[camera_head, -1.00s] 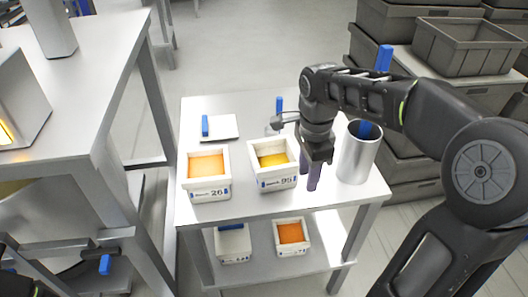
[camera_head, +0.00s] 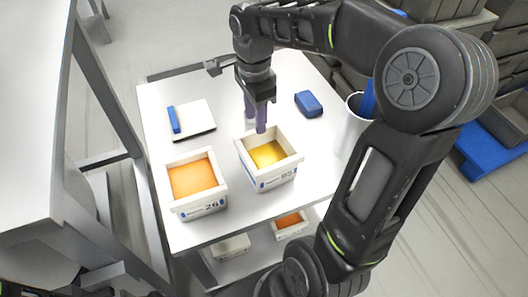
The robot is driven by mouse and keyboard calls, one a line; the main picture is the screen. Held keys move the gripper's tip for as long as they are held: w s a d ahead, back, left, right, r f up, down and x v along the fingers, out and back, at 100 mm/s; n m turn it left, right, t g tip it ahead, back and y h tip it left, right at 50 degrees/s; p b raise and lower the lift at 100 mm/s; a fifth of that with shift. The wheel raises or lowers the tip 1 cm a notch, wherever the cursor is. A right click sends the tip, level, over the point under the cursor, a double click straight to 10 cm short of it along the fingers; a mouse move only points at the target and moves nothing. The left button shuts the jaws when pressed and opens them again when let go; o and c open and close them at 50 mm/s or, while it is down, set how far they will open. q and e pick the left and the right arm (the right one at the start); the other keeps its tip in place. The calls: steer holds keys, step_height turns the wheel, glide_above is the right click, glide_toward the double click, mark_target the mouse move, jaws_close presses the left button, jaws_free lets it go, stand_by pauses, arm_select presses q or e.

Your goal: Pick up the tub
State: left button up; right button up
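Two white tubs stand side by side on a light table (camera_head: 235,222). The left tub (camera_head: 203,207) holds orange filling and has a label reading 26. The right tub (camera_head: 277,177) holds yellow filling; its label number is hard to read. My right gripper (camera_head: 255,121) points down at the back rim of the yellow tub, with purple fingers. The fingers look apart, with nothing between them. One fingertip overlaps the back rim in the picture; I cannot tell whether it touches. My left gripper is not visible; only dark arm parts show at the lower left.
A white board with a blue handle (camera_head: 174,120) lies behind the orange tub. A blue block (camera_head: 309,103) lies right of my gripper. A metal cylinder (camera_head: 352,128) stands at the right, partly behind my arm. More tubs (camera_head: 290,222) sit on the lower shelf.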

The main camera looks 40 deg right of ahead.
mark_target(257, 136)
steer(key=shift+f, duration=1.3)
steer(key=shift+s+f+p, duration=0.1)
steer(key=shift+f+p, duration=0.2)
steer(key=shift+f, duration=2.35)
steer(key=shift+c, duration=0.2)
jaws_close()
